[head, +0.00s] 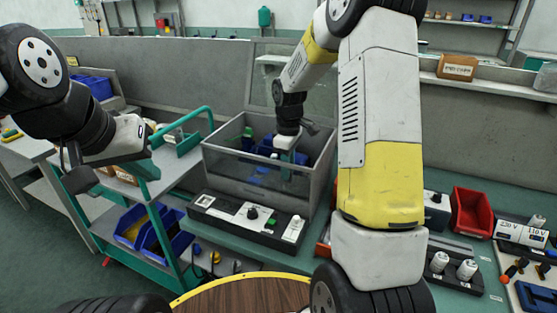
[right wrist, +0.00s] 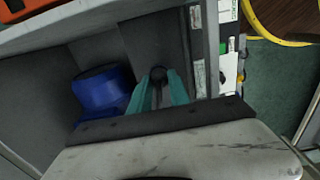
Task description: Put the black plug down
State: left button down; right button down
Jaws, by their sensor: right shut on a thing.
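My right gripper (head: 286,168) reaches down into a grey open-topped bin (head: 215,160). In the right wrist view its teal fingers (right wrist: 160,88) are closed around a small dark thing with a round black end (right wrist: 157,74), which looks like the black plug. It is inside the bin; whether it touches the floor is not clear. A blue thing (right wrist: 100,92) lies beside it in the bin, apart from the fingers. My left gripper (head: 145,155) hangs above the teal cart at the left, away from the bin; its fingers are hard to make out.
A black-edged white panel (head: 230,208) with knobs stands in front of the bin. A teal cart (head: 92,215) with blue bins (head: 130,222) is at the left. A red bin (head: 470,210) and white-topped fittings (head: 466,269) stand on the right bench. Grey bin walls surround the right gripper.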

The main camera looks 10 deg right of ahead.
jog(key=shift+f, duration=0.1)
jog(key=c, duration=1.2)
grip_release()
jog(key=shift+c, duration=0.2)
notch_tip(320, 180, up, 12)
jog(key=s+r+m+t, duration=0.2)
jog(key=s+r+m, duration=0.2)
jog(key=s+r, duration=0.5)
jog(key=s+a+m+t+y, duration=0.2)
jog(key=s+m+t, duration=0.2)
jog(key=s, duration=1.1)
jog(key=m, duration=0.2)
jog(key=shift+s+f+m, duration=0.25)
jog(key=shift+f+m, duration=0.05)
